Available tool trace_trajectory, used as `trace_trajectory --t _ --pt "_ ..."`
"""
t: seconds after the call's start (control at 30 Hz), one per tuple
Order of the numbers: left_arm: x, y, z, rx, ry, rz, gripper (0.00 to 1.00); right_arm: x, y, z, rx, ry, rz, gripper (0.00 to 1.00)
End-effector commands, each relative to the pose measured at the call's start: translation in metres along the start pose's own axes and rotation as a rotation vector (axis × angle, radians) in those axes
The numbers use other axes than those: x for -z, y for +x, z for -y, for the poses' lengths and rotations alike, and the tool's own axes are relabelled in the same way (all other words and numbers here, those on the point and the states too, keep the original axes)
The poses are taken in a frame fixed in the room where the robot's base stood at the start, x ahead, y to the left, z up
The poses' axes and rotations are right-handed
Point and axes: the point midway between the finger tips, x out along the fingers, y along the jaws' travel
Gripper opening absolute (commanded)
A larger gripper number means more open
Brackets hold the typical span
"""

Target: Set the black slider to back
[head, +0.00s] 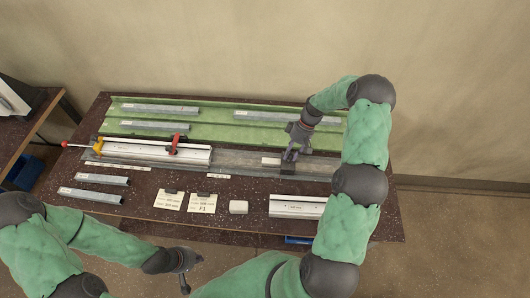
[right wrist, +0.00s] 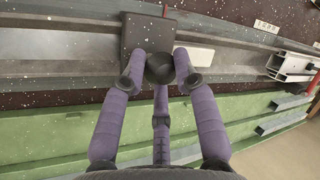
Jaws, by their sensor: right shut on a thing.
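The black slider (right wrist: 147,32) is a dark block with a round black knob (right wrist: 160,68), set on the grey metal rail (right wrist: 60,66). In the head view the slider (head: 288,169) sits on the right part of the rail, partly hidden by my right gripper. My right gripper (head: 291,153) is shut on the slider's knob, with its purple fingers (right wrist: 160,76) around it in the right wrist view. My left gripper (head: 184,276) hangs in front of the bench, away from the slider; its finger opening is too small to tell.
A white block (head: 271,161) lies beside the slider. A white profile (head: 185,151) with a red clamp (head: 174,144) is on the rail's left. Behind is a green tray (head: 215,118) with grey profiles. Cards (head: 203,203), a small white block (head: 238,207) and another profile (head: 296,206) lie in front.

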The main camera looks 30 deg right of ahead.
Motion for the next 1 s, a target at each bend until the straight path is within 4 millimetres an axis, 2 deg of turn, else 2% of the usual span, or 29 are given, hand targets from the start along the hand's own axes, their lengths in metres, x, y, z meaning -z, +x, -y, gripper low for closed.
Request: trace_trajectory --t 0.03,0.1,0.6,0.8,1.0 --pt "0.000 0.005 0.002 0.000 0.000 0.000 0.00 -0.015 -0.006 -0.016 -0.003 0.007 -0.003 0.00" --pt "0.000 0.009 0.003 0.000 0.000 0.000 0.00 -0.033 -0.013 -0.032 -0.004 0.008 -0.002 0.00" --pt "0.001 0.035 0.013 0.000 0.000 0.000 0.00 -0.159 -0.069 -0.144 -0.005 0.008 -0.001 0.00" --pt "0.002 0.043 0.015 0.000 0.000 0.000 0.00 -0.200 -0.087 -0.180 -0.004 0.006 0.000 0.00" --pt "0.002 0.048 0.017 0.000 0.000 0.000 0.00 -0.227 -0.100 -0.204 -0.004 0.003 0.001 0.00"
